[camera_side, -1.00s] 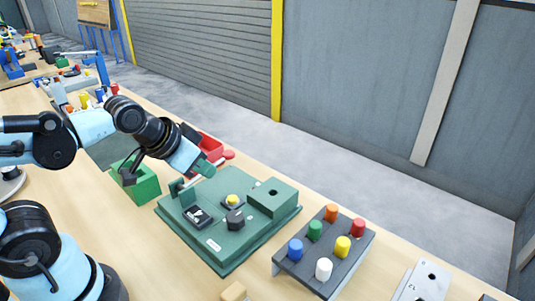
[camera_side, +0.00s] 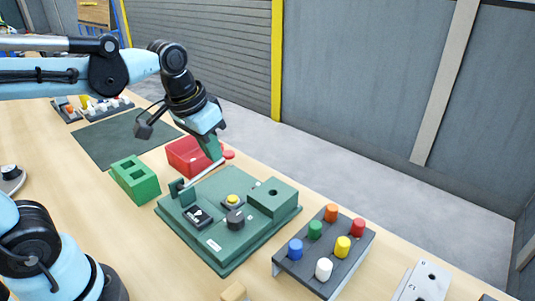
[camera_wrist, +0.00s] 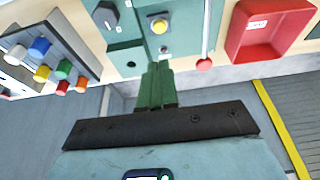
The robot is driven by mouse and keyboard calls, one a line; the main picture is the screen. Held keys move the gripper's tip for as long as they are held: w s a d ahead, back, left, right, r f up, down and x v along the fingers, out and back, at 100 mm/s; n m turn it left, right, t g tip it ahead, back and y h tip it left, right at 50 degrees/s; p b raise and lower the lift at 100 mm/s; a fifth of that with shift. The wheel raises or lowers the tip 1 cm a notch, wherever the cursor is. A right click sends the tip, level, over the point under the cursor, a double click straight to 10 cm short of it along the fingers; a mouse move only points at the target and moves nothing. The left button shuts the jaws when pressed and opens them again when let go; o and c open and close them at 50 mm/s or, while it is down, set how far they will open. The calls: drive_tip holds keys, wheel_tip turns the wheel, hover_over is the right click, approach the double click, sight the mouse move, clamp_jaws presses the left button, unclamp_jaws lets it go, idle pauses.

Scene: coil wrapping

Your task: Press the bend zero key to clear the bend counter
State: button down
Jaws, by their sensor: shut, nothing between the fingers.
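A green bending machine (camera_side: 222,257) stands on the table. It carries a yellow round button (camera_side: 233,199) on a dark plate, also seen in the wrist view (camera_wrist: 158,26). Which control is the bend zero key cannot be read. A black knob (camera_side: 235,219) and a dark panel with a white mark (camera_side: 197,217) sit near the button. My gripper (camera_side: 214,152) is shut and empty, above the back of the machine. In the wrist view its green fingers (camera_wrist: 157,70) point toward the machine, apart from the button.
A lever with a red ball (camera_side: 228,154) rises at the machine's back, near my fingers. A raised green block (camera_side: 271,198) stands right of the button. A red bin (camera_side: 180,152), a green block (camera_side: 135,181) and a rack of coloured pegs (camera_side: 282,263) stand around.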

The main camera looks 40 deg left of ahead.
sight(233, 198)
drive_tip(key=shift+w+r+g, duration=0.3)
drive_tip(key=shift+w+g, duration=0.45)
drive_tip(key=shift+w, duration=0.05)
drive_tip(key=shift+w+r+g, duration=0.25)
drive_tip(key=shift+w+g, duration=0.5)
drive_tip(key=f, duration=1.4)
drive_tip(key=shift+w+a, duration=0.1)
drive_tip(key=shift+w, duration=0.25)
drive_tip(key=shift+w+f, duration=0.1)
drive_tip(key=shift+f, duration=0.9)
wheel_tip(233, 198, up, 15)
drive_tip(key=shift+s+f, duration=0.2)
drive_tip(key=shift+s, duration=0.2)
